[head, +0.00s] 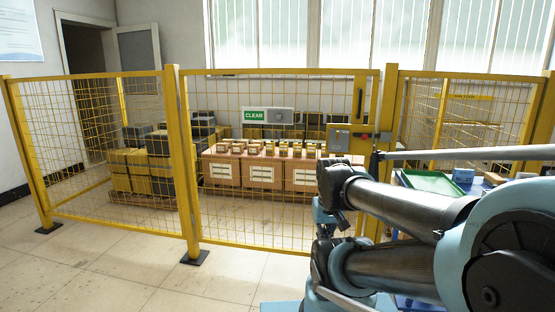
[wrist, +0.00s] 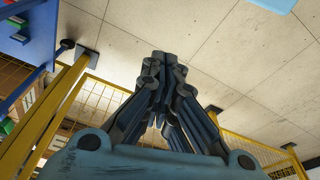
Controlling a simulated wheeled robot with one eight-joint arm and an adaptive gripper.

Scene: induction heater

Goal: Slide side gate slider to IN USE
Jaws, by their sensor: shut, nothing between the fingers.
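A sign plate on the yellow mesh gate shows a green CLEAR panel (head: 255,115) on its left and a grey slider part (head: 281,116) to the right of it. The words IN USE are not visible. My gripper (wrist: 163,62) is shut and empty in the wrist view, with tiled floor and fence behind it. My arm is at the right of the head view, below and to the right of the sign and apart from it. I cannot make out the fingertips clearly in the head view.
A grey latch box (head: 339,139) with a red part sits at the gate's right post. Yellow mesh fence panels (head: 95,150) flank the gate. Boxes (head: 262,172) stand behind it. A table with a green tray (head: 432,182) is at right. The floor at front left is clear.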

